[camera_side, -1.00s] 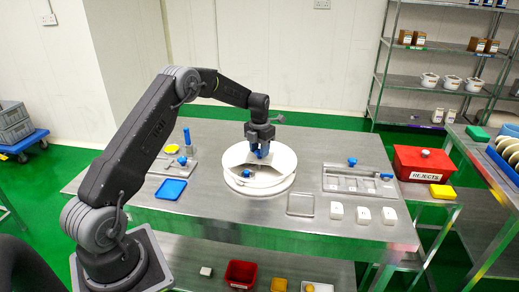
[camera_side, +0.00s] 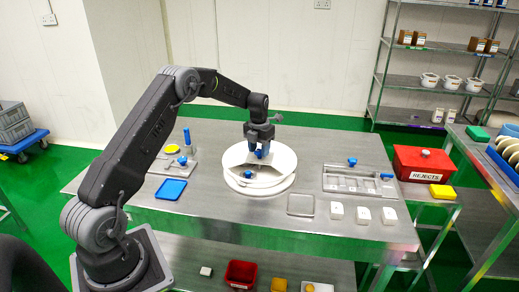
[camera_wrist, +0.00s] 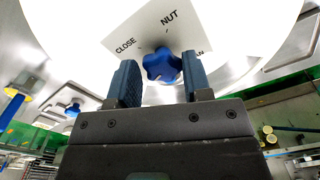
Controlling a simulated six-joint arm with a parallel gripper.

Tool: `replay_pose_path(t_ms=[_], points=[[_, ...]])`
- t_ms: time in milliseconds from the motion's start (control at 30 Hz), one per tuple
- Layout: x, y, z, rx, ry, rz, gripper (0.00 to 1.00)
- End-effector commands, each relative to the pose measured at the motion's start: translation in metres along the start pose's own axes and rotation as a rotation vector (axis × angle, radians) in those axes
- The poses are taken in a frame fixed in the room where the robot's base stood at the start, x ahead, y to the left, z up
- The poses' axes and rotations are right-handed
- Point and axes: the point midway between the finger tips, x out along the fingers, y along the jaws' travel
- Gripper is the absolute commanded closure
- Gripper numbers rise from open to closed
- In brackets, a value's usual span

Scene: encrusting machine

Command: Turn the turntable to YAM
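The white round turntable (camera_side: 283,163) stands on the steel table, its rim showing around my gripper. In the wrist view a white label plate (camera_wrist: 126,40) reads "CLOSE" and "NUT", with a third word partly hidden at right. A blue star-shaped knob (camera_wrist: 162,66) sits on the plate, between the fingertips of my gripper (camera_wrist: 158,82). In the side view my gripper (camera_side: 259,146) is over the turntable's middle. Another small blue part (camera_side: 248,174) shows on the turntable's front. The word "YAM" is not readable.
A blue tray (camera_side: 171,189) lies left of the turntable. A clear square dish (camera_side: 301,205) and several white blocks (camera_side: 362,214) lie to the right.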

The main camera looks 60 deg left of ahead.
Motion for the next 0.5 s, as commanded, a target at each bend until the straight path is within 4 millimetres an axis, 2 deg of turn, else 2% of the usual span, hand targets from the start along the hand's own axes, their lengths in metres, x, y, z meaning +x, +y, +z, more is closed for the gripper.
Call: replay_pose_path(t_ms=[33, 200, 500], points=[[-0.0002, -0.0002, 0.0001, 0.001, 0.000, 0.000, 0.50], [0.0000, -0.0008, -0.0002, 0.002, 0.001, 0.000, 0.36], [-0.0046, -0.0012, 0.0001, 0.002, 0.000, 0.000, 0.36]])
